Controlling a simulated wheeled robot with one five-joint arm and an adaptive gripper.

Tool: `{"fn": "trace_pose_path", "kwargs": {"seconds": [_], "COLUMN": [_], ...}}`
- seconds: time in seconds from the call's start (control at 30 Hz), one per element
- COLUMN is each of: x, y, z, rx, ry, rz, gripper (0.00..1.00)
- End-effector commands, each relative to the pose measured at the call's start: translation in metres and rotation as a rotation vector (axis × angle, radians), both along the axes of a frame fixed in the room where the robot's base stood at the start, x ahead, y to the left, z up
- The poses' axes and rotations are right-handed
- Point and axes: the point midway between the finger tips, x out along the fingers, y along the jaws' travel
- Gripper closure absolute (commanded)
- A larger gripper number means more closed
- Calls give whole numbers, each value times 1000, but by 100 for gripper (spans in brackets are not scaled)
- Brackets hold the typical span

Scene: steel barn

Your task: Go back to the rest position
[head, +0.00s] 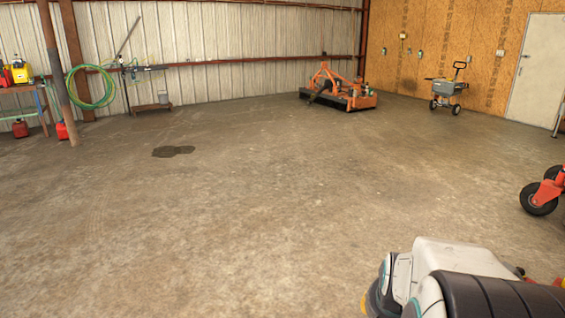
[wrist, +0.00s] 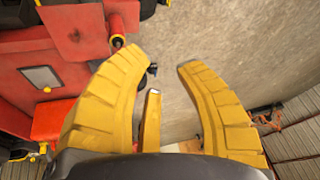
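My gripper (wrist: 160,75) shows in the wrist view with its yellow fingers spread apart. It is open, and nothing is held between the fingers. Bare concrete floor shows through the gap. Red machinery (wrist: 60,60) lies close behind the left finger in the wrist view; I cannot tell whether they touch.
Concrete floor (head: 250,220) is clear across the middle. An orange implement (head: 338,90) and a grey cart (head: 448,88) stand at the back. A red wheeled machine (head: 545,190) is at the right edge. A post (head: 62,95) and a shelf (head: 40,105) stand left.

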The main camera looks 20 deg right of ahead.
Motion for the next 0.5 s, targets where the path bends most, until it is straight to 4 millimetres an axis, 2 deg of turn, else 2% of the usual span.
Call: {"fn": "trace_pose_path", "kwargs": {"seconds": [0.03, 0.2, 0.4, 0.5], "x": [5, 4, -16, -29], "y": [22, 87, 148, 168], "z": [25, 68, 109, 123], "rx": [-6, -22, -45, -57], "ry": [11, 63, 118, 139], "rz": [94, 381, 688, 813], "gripper": [69, 69, 69, 69]}}
